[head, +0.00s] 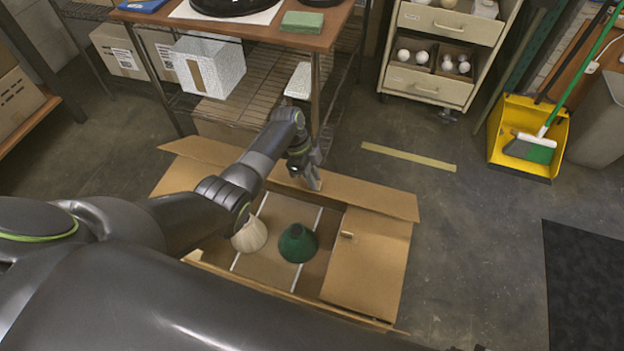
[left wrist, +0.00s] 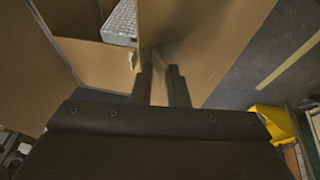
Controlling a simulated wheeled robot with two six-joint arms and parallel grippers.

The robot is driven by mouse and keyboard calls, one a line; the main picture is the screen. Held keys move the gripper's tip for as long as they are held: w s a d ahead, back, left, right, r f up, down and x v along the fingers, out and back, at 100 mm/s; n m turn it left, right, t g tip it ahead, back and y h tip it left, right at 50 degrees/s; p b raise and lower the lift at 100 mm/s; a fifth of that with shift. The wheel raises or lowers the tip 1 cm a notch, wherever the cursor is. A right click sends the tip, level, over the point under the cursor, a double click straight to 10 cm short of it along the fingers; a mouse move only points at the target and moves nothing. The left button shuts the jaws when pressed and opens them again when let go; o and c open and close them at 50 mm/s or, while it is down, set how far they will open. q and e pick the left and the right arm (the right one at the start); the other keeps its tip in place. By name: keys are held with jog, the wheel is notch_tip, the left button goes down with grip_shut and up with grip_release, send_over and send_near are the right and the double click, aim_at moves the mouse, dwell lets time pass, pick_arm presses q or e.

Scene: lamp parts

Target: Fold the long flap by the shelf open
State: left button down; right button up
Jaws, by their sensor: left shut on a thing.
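A cardboard box (head: 365,311) stands on the floor in the head view. Its long flap (head: 374,198) on the shelf side runs along the far edge and leans outward from the opening; its exact angle is hard to tell. My left gripper (head: 314,183) is at the middle of this flap, shut on its edge. In the left wrist view the two fingers (left wrist: 162,78) close on the cardboard flap (left wrist: 205,45). Inside the box are a cream lampshade (head: 250,236) and a green lampshade (head: 298,244). My arm hides the box's left part. My right gripper is not seen.
A wire shelf rack (head: 258,100) with a wooden top (head: 245,27) stands just behind the box. A drawer cabinet (head: 432,83) is at the back. A yellow dustpan (head: 513,163) with a broom is at the right. The floor (head: 480,240) right of the box is clear.

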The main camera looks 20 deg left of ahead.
pick_arm(q)
jog(key=shift+w+a+r, duration=0.1)
jog(key=shift+w, duration=0.4)
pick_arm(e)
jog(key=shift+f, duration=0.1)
pick_arm(q)
jog(key=c, duration=1.7)
grip_release()
jog(key=shift+w, duration=0.1)
jog(key=shift+o, duration=0.4)
jog(key=shift+w+f, duration=0.1)
jog(key=shift+f, duration=0.15)
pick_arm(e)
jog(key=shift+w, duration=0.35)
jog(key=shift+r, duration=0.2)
